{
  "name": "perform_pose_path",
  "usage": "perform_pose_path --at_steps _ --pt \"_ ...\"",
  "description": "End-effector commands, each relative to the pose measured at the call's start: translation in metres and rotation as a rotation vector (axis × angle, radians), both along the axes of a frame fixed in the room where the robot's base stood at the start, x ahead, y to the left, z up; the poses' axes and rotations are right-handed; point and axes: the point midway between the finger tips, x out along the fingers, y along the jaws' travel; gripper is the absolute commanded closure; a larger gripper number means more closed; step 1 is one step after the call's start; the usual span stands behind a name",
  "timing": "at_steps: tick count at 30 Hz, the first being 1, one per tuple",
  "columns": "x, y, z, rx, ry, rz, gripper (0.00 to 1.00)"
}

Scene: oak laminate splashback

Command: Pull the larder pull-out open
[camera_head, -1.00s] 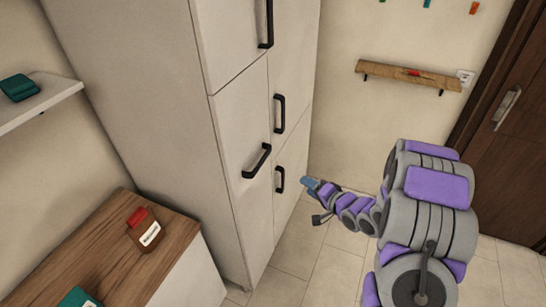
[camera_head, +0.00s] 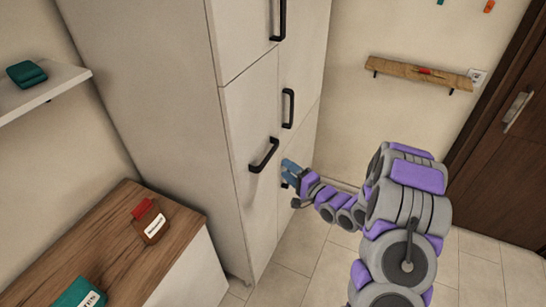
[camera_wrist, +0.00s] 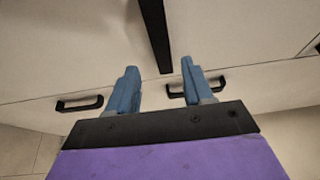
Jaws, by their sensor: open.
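A tall cream cabinet (camera_head: 150,110) has several fronts with black bar handles, and all fronts look closed. I cannot tell for sure which front is the larder pull-out. The lower left front (camera_head: 252,195) carries a horizontal black handle (camera_head: 264,155). My gripper (camera_head: 290,170) has blue fingers and is open, just right of that handle. In the wrist view, that handle (camera_wrist: 153,30) runs from the top edge to between my fingertips (camera_wrist: 158,66). I see no grip on it. The lower right handle is mostly hidden behind my gripper; it appears at left in the wrist view (camera_wrist: 80,103).
An upright handle (camera_head: 288,108) sits just above my gripper, and another handle (camera_head: 279,18) is higher up. A wooden counter (camera_head: 95,245) stands at left below a white shelf (camera_head: 45,92). Tiled floor (camera_head: 310,265) is clear before the cabinet. A dark door (camera_head: 505,150) is at right.

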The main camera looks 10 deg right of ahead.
Motion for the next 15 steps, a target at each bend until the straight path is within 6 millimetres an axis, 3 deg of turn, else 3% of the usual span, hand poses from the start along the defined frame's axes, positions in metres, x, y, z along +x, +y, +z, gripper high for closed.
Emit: perform_pose_path --at_steps 15 --pt "0.071 0.027 -0.001 0.014 -0.001 0.000 0.49"
